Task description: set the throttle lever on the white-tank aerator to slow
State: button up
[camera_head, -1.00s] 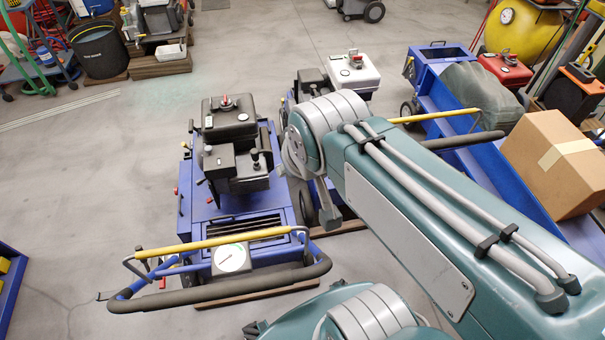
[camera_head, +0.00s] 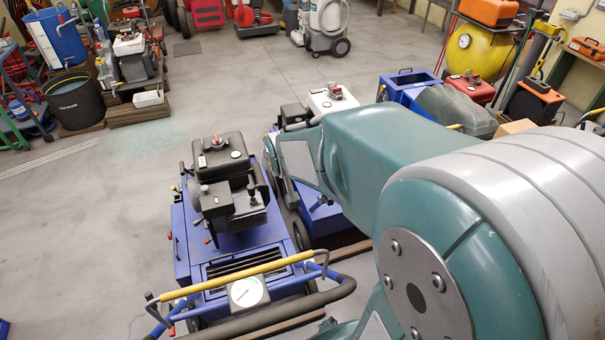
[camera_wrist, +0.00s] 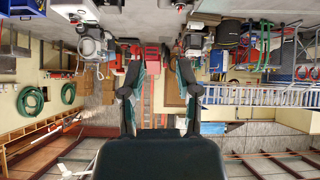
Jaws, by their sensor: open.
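The white-tank aerator, a blue machine, stands behind my raised arm in the head view. Its white tank (camera_head: 332,102) and part of its black engine show, but its throttle lever is hidden or too small to tell. My gripper (camera_wrist: 159,78) shows in the wrist view with its two dark fingers apart and nothing between them. The wrist view looks out across the room and appears upside down.
A similar blue aerator with a black tank (camera_head: 222,155) stands to the left, its yellow bar (camera_head: 238,275) toward me. A third blue machine with a red tank (camera_head: 470,88) stands to the right. Open floor (camera_head: 110,215) lies at left.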

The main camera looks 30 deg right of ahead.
jog(key=w+d+f+t+h, duration=0.1)
jog(key=w+d+f+t, duration=0.1)
jog(key=w+d+f, duration=0.55)
jog(key=m+t+h, duration=0.4)
jog(key=t, duration=0.1)
send_near(324, 195)
jog(key=x, duration=1)
jog(key=shift+w+d+r, duration=0.1)
jog(key=shift+d, duration=0.4)
grip_shut()
